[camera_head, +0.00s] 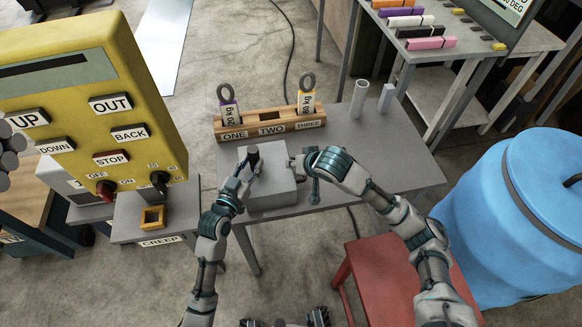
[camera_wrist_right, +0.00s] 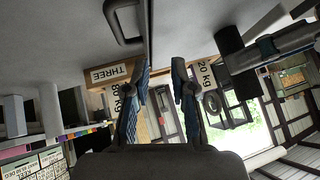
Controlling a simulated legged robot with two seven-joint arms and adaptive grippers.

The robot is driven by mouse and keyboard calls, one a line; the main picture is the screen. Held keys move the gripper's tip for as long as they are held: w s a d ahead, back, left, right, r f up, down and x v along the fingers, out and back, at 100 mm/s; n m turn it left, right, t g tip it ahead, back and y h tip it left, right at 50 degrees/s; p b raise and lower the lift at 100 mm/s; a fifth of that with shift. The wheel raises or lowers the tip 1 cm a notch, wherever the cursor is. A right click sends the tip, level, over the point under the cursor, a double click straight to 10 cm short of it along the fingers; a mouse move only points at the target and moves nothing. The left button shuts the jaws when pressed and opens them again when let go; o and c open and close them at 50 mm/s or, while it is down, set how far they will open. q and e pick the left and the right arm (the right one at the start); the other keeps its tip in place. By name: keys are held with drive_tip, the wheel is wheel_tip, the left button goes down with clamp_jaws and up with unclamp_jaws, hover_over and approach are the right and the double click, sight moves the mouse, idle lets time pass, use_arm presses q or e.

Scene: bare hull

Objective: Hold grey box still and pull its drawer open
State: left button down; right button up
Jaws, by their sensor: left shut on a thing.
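The grey box (camera_head: 272,190) sits on the grey table, with a dark upright post (camera_head: 253,155) on its top. My left gripper (camera_head: 246,164) is shut on this post. In the right wrist view, which is upside down, the post (camera_wrist_right: 228,42) shows at the upper right. A dark U-shaped handle (camera_wrist_right: 125,25) stands out beside a straight edge of the box in that view. My right gripper (camera_head: 300,166) is at the box's right side. Its fingers (camera_wrist_right: 160,90) are apart, with nothing seen between them and the handle outside them. The drawer's outline is not clear.
A wooden rack (camera_head: 268,122) with ringed weights stands behind the box. A yellow control panel (camera_head: 95,95) is at left, a blue barrel (camera_head: 500,215) at right, and a red stool (camera_head: 390,275) in front.

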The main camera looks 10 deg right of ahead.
drive_tip(key=shift+s+a+f+m+t+y, duration=0.15)
drive_tip(key=shift+a+f+m+t+y, duration=0.3)
drive_tip(key=shift+y, duration=0.35)
drive_tip(key=s+d+f+m+t+y, duration=0.1)
drive_tip(key=d+f+m+t, duration=0.1)
drive_tip(key=t, duration=0.1)
drive_tip(key=shift+s+f+m+y, duration=0.25)
drive_tip(key=shift+s+f+y, duration=0.1)
drive_tip(key=shift+s+y, duration=0.05)
drive_tip(key=s+d+f+m+t, duration=0.1)
drive_tip(key=d, duration=0.1)
drive_tip(key=s+d+f+m+t, duration=0.1)
drive_tip(key=s+d, duration=0.1)
drive_tip(key=s+d+f+m+t+h, duration=0.1)
drive_tip(key=d+m, duration=0.1)
drive_tip(key=shift+s+d+f, duration=0.15)
drive_tip(key=shift+s+f, duration=0.1)
drive_tip(key=shift+f, duration=0.15)
drive_tip(key=x, duration=1.1)
drive_tip(key=shift+w+f, duration=0.1)
drive_tip(key=shift+w, duration=0.2)
clamp_jaws()
